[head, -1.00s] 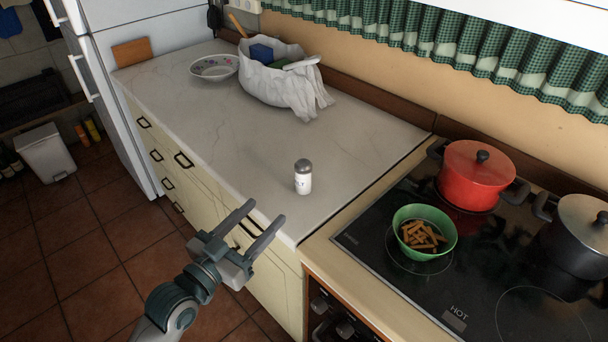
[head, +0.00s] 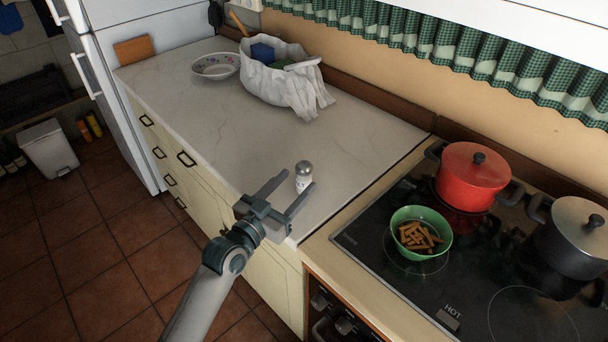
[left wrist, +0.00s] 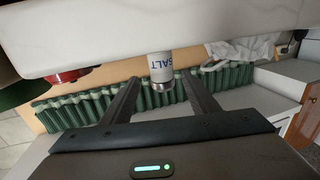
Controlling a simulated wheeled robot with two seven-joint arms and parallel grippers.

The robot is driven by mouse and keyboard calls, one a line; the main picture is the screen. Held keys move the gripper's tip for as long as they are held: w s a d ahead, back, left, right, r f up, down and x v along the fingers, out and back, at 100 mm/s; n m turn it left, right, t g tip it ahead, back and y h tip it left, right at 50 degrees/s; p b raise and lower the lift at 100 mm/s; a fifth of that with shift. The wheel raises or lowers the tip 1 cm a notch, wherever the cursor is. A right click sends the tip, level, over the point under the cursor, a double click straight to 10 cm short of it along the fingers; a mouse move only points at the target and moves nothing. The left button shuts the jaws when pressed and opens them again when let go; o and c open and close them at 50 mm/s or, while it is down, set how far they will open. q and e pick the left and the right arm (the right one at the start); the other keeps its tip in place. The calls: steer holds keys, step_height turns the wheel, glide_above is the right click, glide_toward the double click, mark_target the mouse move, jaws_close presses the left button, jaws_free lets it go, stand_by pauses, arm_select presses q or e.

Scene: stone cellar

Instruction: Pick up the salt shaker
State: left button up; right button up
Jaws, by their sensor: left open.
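The salt shaker (head: 302,184) is a small white cylinder with a grey metal cap. It stands upright on the countertop near its front right corner. My left gripper (head: 298,179) is open, its two fingers pointing at the shaker, with the tips on either side of it in the head view. In the left wrist view, which is upside down, the shaker (left wrist: 160,66) with its SALT lettering shows between the fingertips of my left gripper (left wrist: 158,79). I cannot tell whether either finger touches it. My right gripper is not in view.
The pale countertop (head: 200,110) is clear around the shaker. A patterned bowl (head: 216,67) and a white cloth bag (head: 280,88) stand at the back. To the right, the hob (head: 385,240) holds a green bowl (head: 420,245), a red pot (head: 470,182) and a grey pot (head: 580,235).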

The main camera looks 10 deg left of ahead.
mark_target(299, 179)
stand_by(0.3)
arm_select(q)
steer(key=shift+p+x, duration=0.85)
steer(key=shift+x, duration=1.2)
steer(key=shift+w+f, duration=0.3)
steer(key=shift+w, duration=0.3)
steer(key=shift+c, duration=0.5)
steer(key=c, duration=1.2)
steer(key=shift+r, duration=0.1)
